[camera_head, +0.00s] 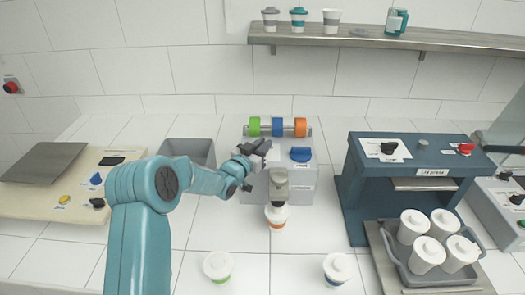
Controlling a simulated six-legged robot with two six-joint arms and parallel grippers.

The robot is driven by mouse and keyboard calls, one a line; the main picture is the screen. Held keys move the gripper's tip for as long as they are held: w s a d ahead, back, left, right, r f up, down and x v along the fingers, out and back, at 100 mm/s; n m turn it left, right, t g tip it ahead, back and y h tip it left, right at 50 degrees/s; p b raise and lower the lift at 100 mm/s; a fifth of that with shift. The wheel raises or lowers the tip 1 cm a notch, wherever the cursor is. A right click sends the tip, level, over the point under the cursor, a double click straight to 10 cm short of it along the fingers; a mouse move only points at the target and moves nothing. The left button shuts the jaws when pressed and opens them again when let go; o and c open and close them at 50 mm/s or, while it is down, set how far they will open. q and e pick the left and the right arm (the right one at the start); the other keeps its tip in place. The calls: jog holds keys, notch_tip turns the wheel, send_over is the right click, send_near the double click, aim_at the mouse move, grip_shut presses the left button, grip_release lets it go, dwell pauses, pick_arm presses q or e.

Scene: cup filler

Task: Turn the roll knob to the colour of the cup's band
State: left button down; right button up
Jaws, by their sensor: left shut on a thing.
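The grey filling machine (306,188) stands in the middle. Green (254,127), blue (278,127) and orange (300,127) rolls sit on a bar along its top. A white cup (276,212) with an orange band stands upright under its spout (279,178). My left gripper (260,153) reaches in from the left and is shut at the machine's front, left of the blue rounded part (301,154). What it grips, likely the roll knob, is hidden by the jaws, so the knob's setting cannot be read. My right gripper is not in view.
A green-banded cup (218,266) and a blue-banded cup (337,269) stand on the tiled counter in front. The blue lid press (421,171) is to the right, with a tray (398,268) of several lidded cups before it. A grey bin (190,150) stands behind my arm.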

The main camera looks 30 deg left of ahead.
pick_arm(q)
jog(key=c, duration=1.2)
grip_release()
jog(key=shift+o, duration=0.2)
jog(key=s+b, duration=0.4)
jog(key=s, duration=1.2)
jog(key=shift+s+b, duration=0.2)
jog(key=shift+b, duration=0.2)
jog(key=shift+d, duration=0.1)
